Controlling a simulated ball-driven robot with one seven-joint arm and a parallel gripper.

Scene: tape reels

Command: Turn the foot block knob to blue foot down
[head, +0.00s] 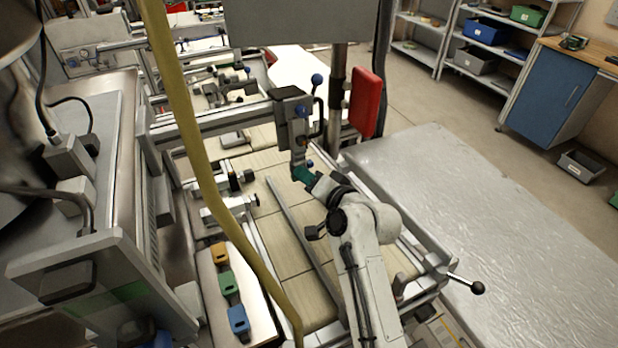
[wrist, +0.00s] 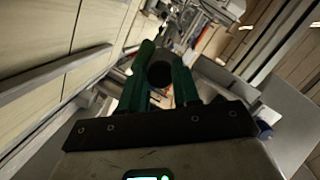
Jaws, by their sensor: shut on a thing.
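My gripper (head: 303,175) reaches in from the lower right in the head view, its green fingers at the lower end of the grey head unit (head: 293,122) on the crossbar. In the wrist view, the two green fingers of my gripper (wrist: 162,88) stand on either side of a dark round knob (wrist: 160,73) and are shut on it. This appears to be the foot block knob. In the head view the knob is largely hidden by the fingers. A small blue part (head: 310,163) shows beside the fingertips. Which foot points down cannot be told.
A blue ball-ended lever (head: 316,79) and a red panel (head: 367,102) stand close by the head unit. A yellow hose (head: 190,120) crosses the head view. Orange (head: 218,252), green (head: 228,283) and blue (head: 238,320) pieces lie on the left. A bare grey table (head: 500,220) fills the right.

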